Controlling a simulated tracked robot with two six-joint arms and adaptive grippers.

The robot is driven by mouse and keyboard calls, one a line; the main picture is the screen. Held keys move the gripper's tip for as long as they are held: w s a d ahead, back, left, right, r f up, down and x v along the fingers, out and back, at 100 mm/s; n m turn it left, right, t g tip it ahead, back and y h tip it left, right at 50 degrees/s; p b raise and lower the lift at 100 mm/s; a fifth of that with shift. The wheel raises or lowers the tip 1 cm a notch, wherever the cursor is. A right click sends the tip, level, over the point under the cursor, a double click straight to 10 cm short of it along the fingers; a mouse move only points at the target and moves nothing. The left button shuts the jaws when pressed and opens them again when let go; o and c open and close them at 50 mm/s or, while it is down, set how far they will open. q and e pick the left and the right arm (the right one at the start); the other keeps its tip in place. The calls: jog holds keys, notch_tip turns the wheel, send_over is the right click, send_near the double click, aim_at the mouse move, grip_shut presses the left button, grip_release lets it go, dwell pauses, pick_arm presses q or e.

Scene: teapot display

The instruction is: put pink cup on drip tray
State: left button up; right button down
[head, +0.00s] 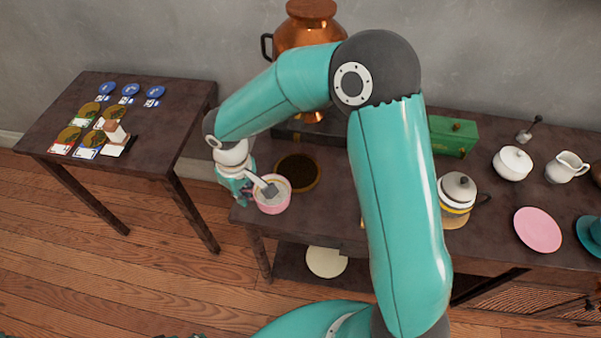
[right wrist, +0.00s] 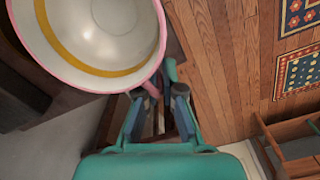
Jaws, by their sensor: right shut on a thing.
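The pink cup (head: 272,207) is at the table's front left edge in the head view. My right gripper (head: 266,190) is shut on it at its upper left side. In the right wrist view, the cup (right wrist: 85,45) fills the upper left, with a white inside and a gold band; the gripper fingers (right wrist: 155,97) are at its rim or handle, which I cannot tell apart. A round dark tray with a brown rim (head: 318,174), which looks like the drip tray, lies just right of and behind the cup. Whether the cup touches the table is unclear. My left gripper is not in view.
A copper urn (head: 306,30) stands behind the round tray. My right arm hides the table's middle. To the right are a green box (head: 453,136), a striped pot (head: 457,190), a white sugar bowl (head: 512,164) and a pink plate (head: 538,230). A side table (head: 165,130) holds cards.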

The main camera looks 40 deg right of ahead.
aim_at(297, 172)
jog(key=s+a+f+n+b, duration=0.2)
jog(key=s+n+b, duration=0.3)
jog(key=s+n, duration=0.25)
jog(key=w+d+p, duration=0.1)
jog(key=w+d, duration=0.2)
jog(key=d, duration=0.1)
jog(key=w+d+p, duration=0.1)
jog(key=w+d, duration=0.3)
jog(key=w+d+p, duration=0.1)
jog(key=w+d, duration=0.2)
jog(key=d, duration=0.2)
jog(key=shift+w+r, duration=0.15)
jog(key=shift+w, duration=0.1)
notch_tip(297, 172, down, 4)
jog(key=shift+r+p, duration=0.2)
jog(key=shift+p, duration=0.1)
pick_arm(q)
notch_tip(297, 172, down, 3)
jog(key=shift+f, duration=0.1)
pick_arm(e)
jog(key=c, duration=1.7)
grip_release()
jog(key=shift+f, duration=0.1)
jog(key=shift+c, duration=0.2)
jog(key=o, duration=0.4)
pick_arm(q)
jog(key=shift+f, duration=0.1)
